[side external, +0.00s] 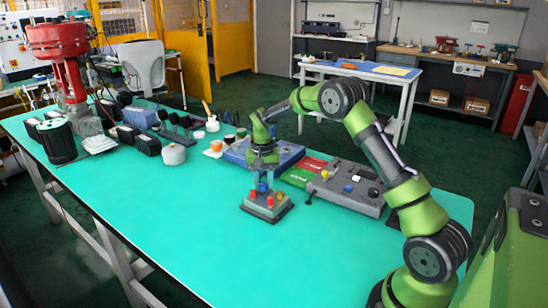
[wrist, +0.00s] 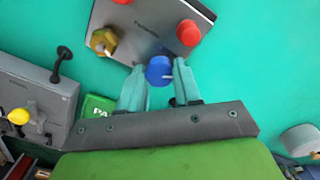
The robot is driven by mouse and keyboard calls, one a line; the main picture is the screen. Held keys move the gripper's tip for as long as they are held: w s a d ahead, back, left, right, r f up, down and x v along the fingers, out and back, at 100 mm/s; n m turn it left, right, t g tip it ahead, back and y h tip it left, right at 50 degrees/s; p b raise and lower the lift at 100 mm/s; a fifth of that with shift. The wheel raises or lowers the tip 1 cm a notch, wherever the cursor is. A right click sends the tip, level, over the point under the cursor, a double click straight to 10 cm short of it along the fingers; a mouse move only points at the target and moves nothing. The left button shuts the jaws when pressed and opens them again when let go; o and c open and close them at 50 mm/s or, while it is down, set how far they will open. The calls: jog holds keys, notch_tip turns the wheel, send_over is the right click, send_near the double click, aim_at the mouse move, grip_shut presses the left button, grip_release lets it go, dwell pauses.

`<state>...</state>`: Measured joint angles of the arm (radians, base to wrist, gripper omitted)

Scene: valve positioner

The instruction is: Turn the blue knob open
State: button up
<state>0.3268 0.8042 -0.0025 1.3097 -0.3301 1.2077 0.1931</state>
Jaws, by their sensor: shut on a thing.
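The valve positioner (side external: 267,205) is a small grey panel box on the teal table. In the wrist view its panel (wrist: 152,22) carries a blue knob (wrist: 159,70), two red knobs (wrist: 189,33) and a yellow knob (wrist: 104,41). My gripper (wrist: 159,78) has its two teal fingers on either side of the blue knob, shut on it. A pale pointer mark shows on the knob. In the side view my gripper (side external: 263,178) reaches down over the back of the positioner, and the blue knob is mostly hidden between the fingers.
A grey control box (side external: 347,187) with knobs and a lever stands right of the positioner. Green and red cards (side external: 305,171) and a blue-grey case (side external: 240,152) lie behind. A round grey pot (side external: 173,154) is at left. The front of the table (side external: 200,240) is clear.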

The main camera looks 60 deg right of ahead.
aim_at(263, 184)
jog(key=n, duration=1.1)
jog(key=shift+n, duration=0.4)
dwell(0.3)
jog(key=o, duration=1)
jog(key=shift+o, duration=0.2)
notch_tip(263, 184, up, 17)
